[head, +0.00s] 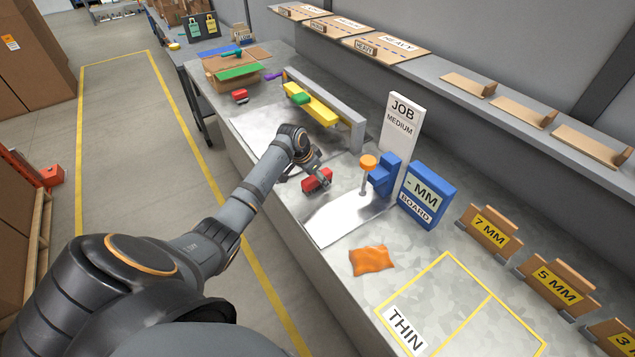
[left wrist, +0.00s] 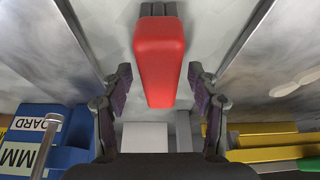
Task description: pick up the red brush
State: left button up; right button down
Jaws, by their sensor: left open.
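The red brush (head: 318,180) lies on the bench, near the edge of the bright metal plate, just below my left gripper (head: 307,172). In the left wrist view the brush (left wrist: 158,58) is a long red block, with grey parts showing at its top end. My left gripper (left wrist: 159,84) is open, and one finger shows on each side of the near end of the brush. I see a gap on both sides, so the fingers look apart from it. My right gripper is not in view.
A blue stand with an orange knob (head: 368,162) and a blue board sign (head: 428,194) stand right of the brush. An orange cloth (head: 371,260) lies nearer. A grey fence (head: 330,108) with yellow and green bars stands behind. A smaller red item (head: 240,96) lies farther back.

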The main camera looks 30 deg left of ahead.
pick_arm(q)
jog(key=shift+s, duration=0.15)
jog(key=shift+f, duration=0.2)
dwell(0.3)
jog(key=shift+c, duration=0.5)
grip_shut()
